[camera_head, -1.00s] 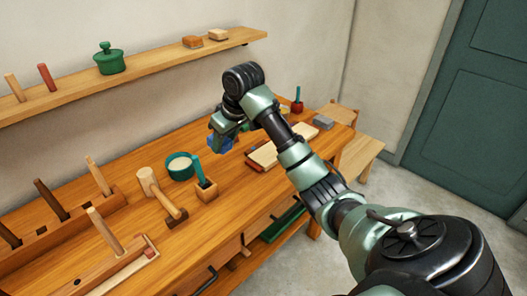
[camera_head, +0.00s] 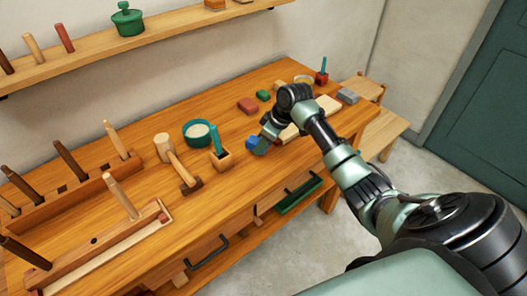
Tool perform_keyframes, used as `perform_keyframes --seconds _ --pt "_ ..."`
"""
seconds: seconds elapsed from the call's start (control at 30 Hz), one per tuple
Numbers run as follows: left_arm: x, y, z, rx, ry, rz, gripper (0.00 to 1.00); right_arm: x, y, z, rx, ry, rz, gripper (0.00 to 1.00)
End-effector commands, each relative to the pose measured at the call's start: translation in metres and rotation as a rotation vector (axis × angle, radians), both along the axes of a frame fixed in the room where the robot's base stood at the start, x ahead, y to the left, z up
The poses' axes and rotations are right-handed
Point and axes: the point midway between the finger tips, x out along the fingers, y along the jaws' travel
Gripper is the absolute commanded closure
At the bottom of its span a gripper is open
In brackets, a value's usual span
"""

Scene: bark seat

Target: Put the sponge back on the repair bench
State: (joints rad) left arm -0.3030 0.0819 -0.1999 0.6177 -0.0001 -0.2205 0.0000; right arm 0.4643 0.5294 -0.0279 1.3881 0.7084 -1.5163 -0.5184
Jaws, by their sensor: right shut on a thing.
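The repair bench (camera_head: 120,221) is a long wooden workbench along the wall. My right gripper (camera_head: 261,145) is low over the bench top, right of the small wooden box, and is shut on a blue block (camera_head: 252,142). I take this block to be the sponge. It is partly hidden by the fingers, and I cannot tell whether it touches the bench top. My left gripper is not in view.
A teal bowl (camera_head: 187,132), a mallet (camera_head: 176,163) and a small wooden box (camera_head: 221,160) stand left of the gripper. Red (camera_head: 248,105) and green (camera_head: 263,95) blocks lie behind it. A wall shelf (camera_head: 88,62) runs above. Bare wood lies around the bowl.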

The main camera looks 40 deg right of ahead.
Motion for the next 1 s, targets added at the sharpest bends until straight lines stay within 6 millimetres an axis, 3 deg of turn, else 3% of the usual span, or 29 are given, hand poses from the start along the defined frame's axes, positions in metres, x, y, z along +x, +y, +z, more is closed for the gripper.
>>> perform_keyframes --seconds 0.4,0.77,0.8,0.87,1.0 --pt "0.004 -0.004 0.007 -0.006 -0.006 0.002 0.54 0.0 0.001 -0.047 0.001 0.001 -0.001 0.92" --pt "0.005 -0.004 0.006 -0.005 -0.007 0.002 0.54 0.0 0.0 -0.051 0.0 0.0 -0.001 0.92" --pt "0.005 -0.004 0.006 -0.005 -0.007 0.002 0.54 0.0 0.0 -0.051 0.0 0.0 -0.001 0.57" --pt "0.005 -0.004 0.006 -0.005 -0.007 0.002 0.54 0.0 0.0 -0.051 0.0 0.0 -0.001 0.4" --pt "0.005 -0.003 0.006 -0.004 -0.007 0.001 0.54 0.0 0.0 -0.051 0.0 0.0 -0.001 0.38"
